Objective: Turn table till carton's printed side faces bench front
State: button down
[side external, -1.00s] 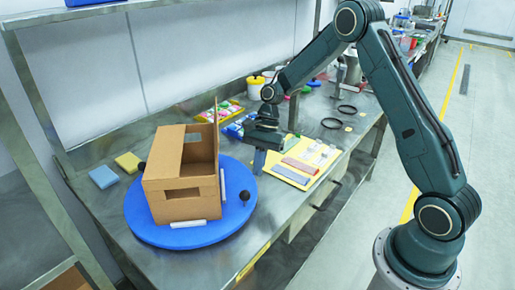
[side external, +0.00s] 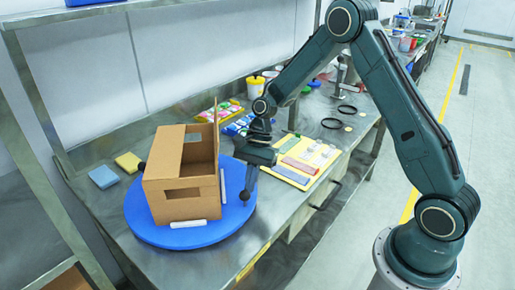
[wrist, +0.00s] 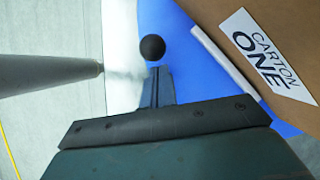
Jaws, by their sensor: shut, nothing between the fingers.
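The blue round turntable (side external: 150,228) carries an open brown carton (side external: 182,199). The face with a hand slot points to the side camera. In the wrist view a white "CARTON ONE" label (wrist: 273,55) shows on the carton (wrist: 215,15), on the side near my gripper; the side external view does not show this print. My gripper (side external: 247,190) is shut and empty, pointing down over the turntable's right rim. A black ball knob (side external: 244,197) on the rim is right at the fingertips; in the wrist view the knob (wrist: 152,47) appears just beyond the tips (wrist: 157,74). Contact is unclear.
White strips (side external: 188,223) edge the carton's base. Another dark knob (side external: 142,166) shows behind the carton. Blue (side external: 103,177) and yellow (side external: 128,161) sponges lie at the left. A yellow mat (side external: 290,175) with flat items lies right of my gripper. The bench's front edge is clear.

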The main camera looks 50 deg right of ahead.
aim_at(245, 195)
jog(key=shift+s+a, duration=0.1)
jog(key=shift+a, duration=0.05)
jog(key=shift+s+a+m+t, duration=0.2)
jog(key=shift+s+a+m, duration=0.1)
jog(key=shift+a+m, duration=0.3)
jog(key=shift+s+a+m+t, duration=0.2)
jog(key=shift+s+a+m, duration=0.15)
jog(key=shift+a, duration=0.4)
jog(key=shift+s+a+m+t, duration=0.2)
jog(key=shift+s+a+m, duration=0.05)
jog(key=shift+a+m, duration=0.35)
jog(key=shift+s+a+m+t, duration=0.2)
jog(key=shift+a+m, duration=0.15)
jog(key=shift+a, duration=0.25)
jog(key=shift+s+a+m+t, duration=0.1)
jog(key=shift+a+m+t, duration=0.15)
jog(key=shift+a, duration=0.3)
jog(key=shift+a+m+t, duration=0.35)
jog(key=shift+a+m, duration=0.7)
jog(key=shift+a, duration=0.45)
jog(key=shift+w+a, duration=0.2)
jog(key=shift+a, duration=0.95)
jog(key=shift+w+a, duration=0.15)
jog(key=shift+a, duration=1)
